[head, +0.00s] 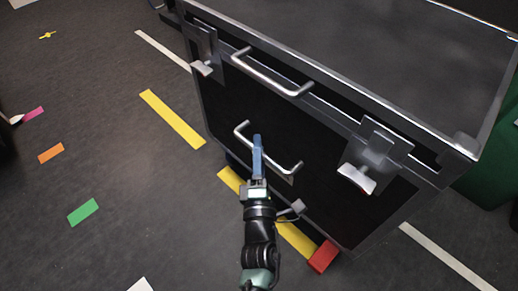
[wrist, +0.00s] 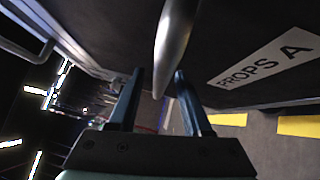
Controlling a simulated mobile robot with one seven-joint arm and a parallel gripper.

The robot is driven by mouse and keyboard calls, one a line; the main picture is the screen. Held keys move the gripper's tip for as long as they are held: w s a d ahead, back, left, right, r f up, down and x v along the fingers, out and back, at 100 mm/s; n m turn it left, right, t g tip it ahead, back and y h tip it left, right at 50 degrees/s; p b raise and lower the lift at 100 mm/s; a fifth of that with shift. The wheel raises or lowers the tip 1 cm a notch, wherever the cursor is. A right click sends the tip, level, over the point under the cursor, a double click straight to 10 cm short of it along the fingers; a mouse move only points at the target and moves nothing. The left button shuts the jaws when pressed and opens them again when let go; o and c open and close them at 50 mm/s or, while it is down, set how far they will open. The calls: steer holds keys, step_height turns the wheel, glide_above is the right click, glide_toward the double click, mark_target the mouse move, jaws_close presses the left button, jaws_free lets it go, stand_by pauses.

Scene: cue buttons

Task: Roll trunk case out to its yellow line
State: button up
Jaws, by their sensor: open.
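The trunk case (head: 240,95) is a large black box with metal edges, filling the right of the head view. Its front has an upper bar handle (head: 272,76) and a lower bar handle (head: 285,162). My gripper (head: 257,142) is at the lower handle, partly covering it. In the wrist view my gripper (wrist: 158,80) is open, and a metal bar (wrist: 175,45) reaches between the fingertips; contact cannot be told. Yellow floor strips lie in front of the case: one farther left (head: 172,118), one beside its lower front edge (head: 297,240), partly behind my arm.
A red block (head: 323,257) sits by the case's near bottom corner. White floor strips (head: 440,255) run beside the case. Small green (head: 83,212), orange (head: 50,153) and pink (head: 34,114) floor marks lie left. A green object (head: 490,170) stands at right. The left floor is mostly clear.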

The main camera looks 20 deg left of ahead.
steer(key=p+v, duration=0.4)
steer(key=v, duration=0.8)
steer(key=shift+s, duration=0.35)
steer(key=shift+d, duration=0.15)
